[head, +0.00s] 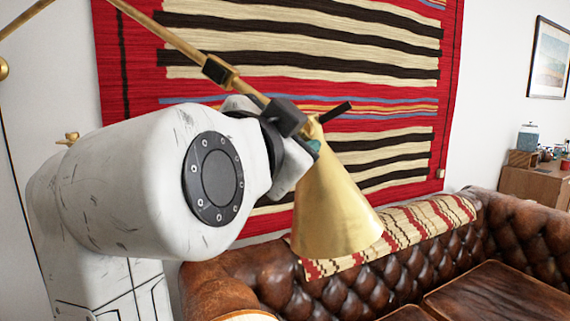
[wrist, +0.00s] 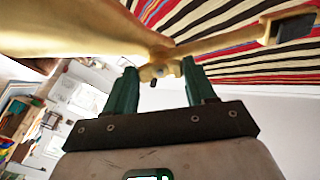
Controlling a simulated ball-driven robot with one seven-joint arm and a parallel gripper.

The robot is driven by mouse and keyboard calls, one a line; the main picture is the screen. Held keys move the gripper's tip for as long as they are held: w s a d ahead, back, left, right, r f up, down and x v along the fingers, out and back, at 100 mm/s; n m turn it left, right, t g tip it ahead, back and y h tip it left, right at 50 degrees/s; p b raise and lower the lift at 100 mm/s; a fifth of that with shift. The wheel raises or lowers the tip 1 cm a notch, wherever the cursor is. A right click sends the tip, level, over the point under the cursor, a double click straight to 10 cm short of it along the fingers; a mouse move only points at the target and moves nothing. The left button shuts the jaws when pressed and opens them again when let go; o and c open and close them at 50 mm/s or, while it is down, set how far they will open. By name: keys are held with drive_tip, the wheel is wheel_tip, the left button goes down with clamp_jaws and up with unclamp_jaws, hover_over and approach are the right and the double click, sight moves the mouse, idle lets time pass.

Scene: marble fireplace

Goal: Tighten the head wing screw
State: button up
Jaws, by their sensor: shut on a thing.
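A brass floor lamp has a cone-shaped head (head: 335,210) hanging at the end of a slanting brass arm (head: 165,38). In the wrist view the lamp head (wrist: 75,28) fills the upper left, and the arm (wrist: 235,40) runs off to the right. The small brass head wing screw (wrist: 160,71) sits at the joint between them. My gripper (wrist: 160,69) has its teal fingers on either side of the screw and is shut on it. In the head view my gripper (head: 314,146) is mostly hidden behind my wrist and the lamp joint, and the screw is hidden.
A brown leather sofa (head: 420,245) with a striped throw (head: 400,232) stands below and right of the lamp head. A striped red rug (head: 385,120) hangs on the wall behind. A wooden cabinet (head: 535,183) stands at the far right. A dark clamp (head: 220,71) is on the lamp arm.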

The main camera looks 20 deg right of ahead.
drive_tip(key=shift+m+b, duration=3.6)
drive_tip(key=shift+m, duration=1.4)
drive_tip(key=o, duration=1)
drive_tip(key=shift+o, duration=0.2)
drive_tip(key=v, duration=1.1)
